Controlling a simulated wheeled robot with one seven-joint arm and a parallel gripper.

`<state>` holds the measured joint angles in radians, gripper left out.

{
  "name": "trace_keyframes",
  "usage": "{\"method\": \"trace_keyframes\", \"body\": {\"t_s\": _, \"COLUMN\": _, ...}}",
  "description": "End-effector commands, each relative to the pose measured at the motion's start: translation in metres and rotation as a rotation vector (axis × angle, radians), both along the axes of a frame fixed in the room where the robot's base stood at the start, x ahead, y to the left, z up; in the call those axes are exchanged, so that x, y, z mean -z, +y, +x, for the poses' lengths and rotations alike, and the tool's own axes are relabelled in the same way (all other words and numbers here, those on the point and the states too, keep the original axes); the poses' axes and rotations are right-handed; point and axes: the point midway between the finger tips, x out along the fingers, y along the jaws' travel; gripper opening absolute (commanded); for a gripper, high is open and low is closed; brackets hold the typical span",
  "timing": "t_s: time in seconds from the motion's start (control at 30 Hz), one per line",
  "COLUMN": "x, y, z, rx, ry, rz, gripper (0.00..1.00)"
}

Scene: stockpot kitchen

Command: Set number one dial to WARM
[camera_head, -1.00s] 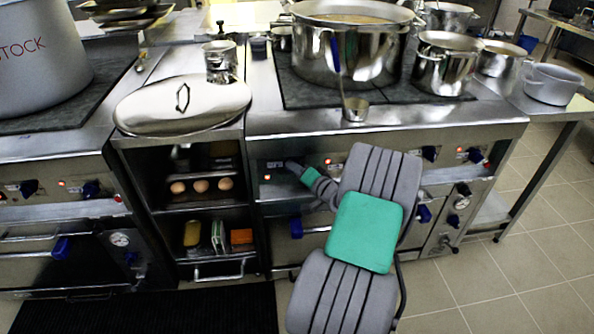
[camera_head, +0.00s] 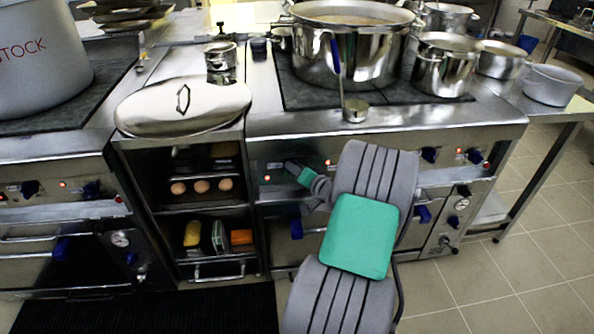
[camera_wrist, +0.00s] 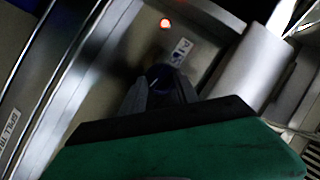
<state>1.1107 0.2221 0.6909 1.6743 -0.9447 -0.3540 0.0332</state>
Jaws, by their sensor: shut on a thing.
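The dial (camera_wrist: 158,72) shows dark blue between my fingertips in the wrist view, on the steel front panel of the range. My gripper (camera_wrist: 160,84) is shut on it. Beside the dial are a small white label (camera_wrist: 180,52) and a lit red lamp (camera_wrist: 165,23). The label's text and the dial's pointer are too small and dark to read. In the head view my gripper (camera_head: 290,166) reaches the left end of the right-hand range's panel, and the dial is hidden there.
Other blue dials (camera_head: 430,155) sit along the same panel. Above it, a ladle (camera_head: 354,108) rests at the cooktop edge, near a large stockpot (camera_head: 345,55). Left is a shelf with eggs (camera_head: 201,186) and a large lid (camera_head: 183,104) on top.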

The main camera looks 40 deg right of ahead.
Motion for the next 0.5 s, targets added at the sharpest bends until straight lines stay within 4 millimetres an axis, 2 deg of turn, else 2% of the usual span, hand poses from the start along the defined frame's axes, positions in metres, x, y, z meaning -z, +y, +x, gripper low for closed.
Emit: {"method": "trace_keyframes", "body": {"t_s": 0.5, "x": -0.0054, "y": 0.0059, "z": 0.004, "rx": -0.004, "ry": 0.257, "rz": -0.382, "gripper": 0.0}}
